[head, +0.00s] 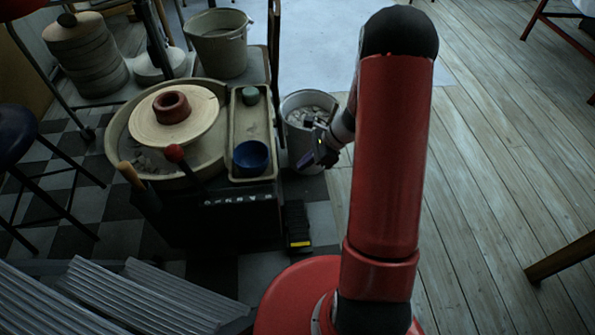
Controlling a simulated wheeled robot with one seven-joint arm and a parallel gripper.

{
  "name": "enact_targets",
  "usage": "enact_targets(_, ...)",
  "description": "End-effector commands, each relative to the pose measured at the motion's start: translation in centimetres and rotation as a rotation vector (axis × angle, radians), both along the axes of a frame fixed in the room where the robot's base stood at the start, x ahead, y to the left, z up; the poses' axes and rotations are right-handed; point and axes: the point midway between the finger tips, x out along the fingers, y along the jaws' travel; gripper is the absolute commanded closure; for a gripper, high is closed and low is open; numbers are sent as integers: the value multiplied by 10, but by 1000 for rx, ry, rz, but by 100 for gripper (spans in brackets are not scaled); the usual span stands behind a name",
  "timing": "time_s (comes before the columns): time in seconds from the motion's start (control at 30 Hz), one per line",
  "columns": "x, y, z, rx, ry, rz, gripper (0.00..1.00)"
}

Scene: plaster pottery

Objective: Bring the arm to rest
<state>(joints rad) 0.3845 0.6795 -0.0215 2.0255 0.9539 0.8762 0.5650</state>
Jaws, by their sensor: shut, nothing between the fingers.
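My red arm rises in the right half of the head view, with its black elbow at the top. My gripper (308,160) is small in the picture, just left of the arm, in front of the grey bucket (304,101) on the floor. It is shut and holds nothing. I cannot tell whether it touches the bucket. Part of my wrist and forearm is hidden behind the upper arm.
A pottery wheel (200,137) bears a reddish-brown ring (172,107). A tray (241,130) beside it holds a blue bowl (251,156) and a small green pot (250,95). A stool (15,138) stands left.

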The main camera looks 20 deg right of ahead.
Motion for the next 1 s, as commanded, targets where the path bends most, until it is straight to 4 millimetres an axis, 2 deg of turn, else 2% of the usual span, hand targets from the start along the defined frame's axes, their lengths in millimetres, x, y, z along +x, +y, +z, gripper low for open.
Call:
enact_targets(0.13, -1, -4, 10, 0, 0, 1, 100)
enact_targets(0.73, -1, -4, 13, -3, -6, 9, 100)
enact_targets(0.87, -5, 3, 39, -43, -62, 92, 100)
enact_targets(1.0, -22, 20, 93, -143, -190, 297, 100)
